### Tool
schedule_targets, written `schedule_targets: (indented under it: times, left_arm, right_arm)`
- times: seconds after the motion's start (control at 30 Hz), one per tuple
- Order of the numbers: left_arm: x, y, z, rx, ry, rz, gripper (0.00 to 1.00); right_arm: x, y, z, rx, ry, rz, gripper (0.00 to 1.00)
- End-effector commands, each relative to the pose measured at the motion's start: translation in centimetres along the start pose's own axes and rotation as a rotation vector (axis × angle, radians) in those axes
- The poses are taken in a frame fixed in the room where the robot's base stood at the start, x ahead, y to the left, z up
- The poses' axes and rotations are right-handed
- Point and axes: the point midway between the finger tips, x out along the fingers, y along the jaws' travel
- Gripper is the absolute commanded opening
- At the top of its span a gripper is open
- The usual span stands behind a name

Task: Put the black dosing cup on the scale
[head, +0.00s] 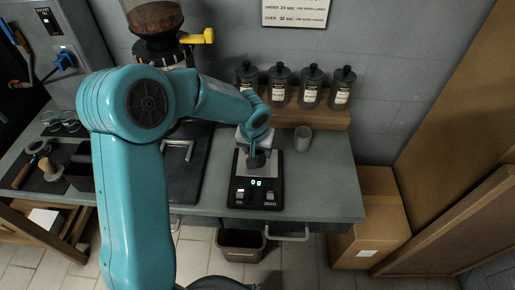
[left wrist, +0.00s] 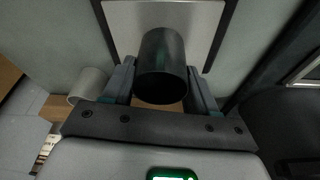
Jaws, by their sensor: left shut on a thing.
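The black dosing cup (head: 257,160) is in my left gripper (head: 257,148), over the metal plate of the black scale (head: 240,194). In the left wrist view, the fingers of my left gripper (left wrist: 160,88) sit on both sides of the cup (left wrist: 163,60), with the scale's plate (left wrist: 205,18) behind it. Whether the cup touches the plate cannot be told. The gripper and arm partly hide the cup in the head view. My right gripper is not in view.
A grey cup (head: 302,138) stands right of the scale on the counter (head: 325,185). Several dark bottles (head: 310,88) stand on a wooden shelf (head: 300,116) behind. A grinder (head: 158,25) rises at the back left. The counter's right end is clear.

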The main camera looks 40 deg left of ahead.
Motion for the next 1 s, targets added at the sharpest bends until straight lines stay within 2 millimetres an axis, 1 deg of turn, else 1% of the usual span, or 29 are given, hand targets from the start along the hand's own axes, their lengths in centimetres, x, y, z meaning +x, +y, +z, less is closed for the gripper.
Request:
schedule_targets:
  times: [0.13, 0.17, 0.2, 0.23, 0.5, 0.6, 0.63, 0.67, 0.77, 0.9, 1.0]
  left_arm:
    - [0.4, 0.0, 0.1, 0.0, 0.0, 0.0, 0.27]
    - [0.3, 0.0, 0.1, 0.0, 0.0, 0.0, 0.61]
    - [0.2, 0.0, 0.1, 0.0, 0.0, 0.0, 0.74]
    - [0.2, 0.0, 0.1, 0.0, 0.0, 0.0, 0.83]
    - [0.2, 0.0, 0.1, 0.0, 0.0, 0.0, 0.83]
    - [-0.3, 0.0, -0.1, 0.0, 0.0, 0.0, 0.83]
    - [-0.5, 0.0, -0.1, 0.0, 0.002, 0.0, 0.83]
    - [-0.9, 0.0, -0.1, -0.001, 0.003, 0.0, 0.83]
    - [-3.0, 0.0, -0.1, -0.001, 0.005, 0.001, 0.83]
    - [-6.5, 0.0, -0.1, -0.001, 0.006, 0.002, 0.83]
    - [-8.6, 0.0, -0.1, 0.0, 0.005, 0.001, 0.83]
  right_arm:
    - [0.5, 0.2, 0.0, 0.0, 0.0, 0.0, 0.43]
    - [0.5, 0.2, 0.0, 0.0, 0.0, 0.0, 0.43]
    - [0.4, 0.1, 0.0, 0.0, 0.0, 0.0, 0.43]
    - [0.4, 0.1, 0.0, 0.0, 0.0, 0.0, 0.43]
    - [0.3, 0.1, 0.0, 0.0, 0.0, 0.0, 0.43]
    - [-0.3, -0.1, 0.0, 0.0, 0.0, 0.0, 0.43]
    - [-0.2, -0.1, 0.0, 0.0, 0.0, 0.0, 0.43]
    - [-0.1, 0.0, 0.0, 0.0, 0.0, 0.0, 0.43]
    - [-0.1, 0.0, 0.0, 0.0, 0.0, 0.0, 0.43]
    - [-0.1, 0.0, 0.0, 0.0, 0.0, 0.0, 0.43]
    - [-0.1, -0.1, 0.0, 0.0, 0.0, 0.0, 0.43]
